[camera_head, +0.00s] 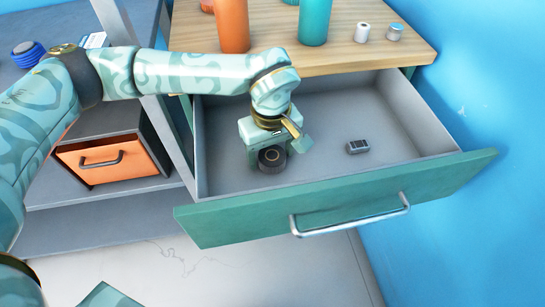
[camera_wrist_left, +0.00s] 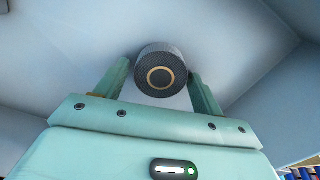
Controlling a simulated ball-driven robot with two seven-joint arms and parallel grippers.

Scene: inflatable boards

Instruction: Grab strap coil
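A dark round coil (camera_head: 271,159) with a tan ring around its centre, which looks like the strap coil, sits in the left part of the open drawer (camera_head: 340,100). My left gripper (camera_head: 274,149) reaches down into the drawer right above it. In the left wrist view the coil (camera_wrist_left: 161,72) shows between the two finger tips, with one finger on each side. The fingers look open, with narrow gaps beside the coil; contact cannot be made out. My right gripper is not in view.
A small grey block (camera_head: 357,147) lies in the drawer to the right. The green drawer front (camera_head: 340,205) with a metal handle stands before my arm. Orange and teal cylinders stand on the wooden top (camera_head: 345,50). An orange drawer (camera_head: 100,160) and a blue ribbed roll (camera_head: 27,54) are at left.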

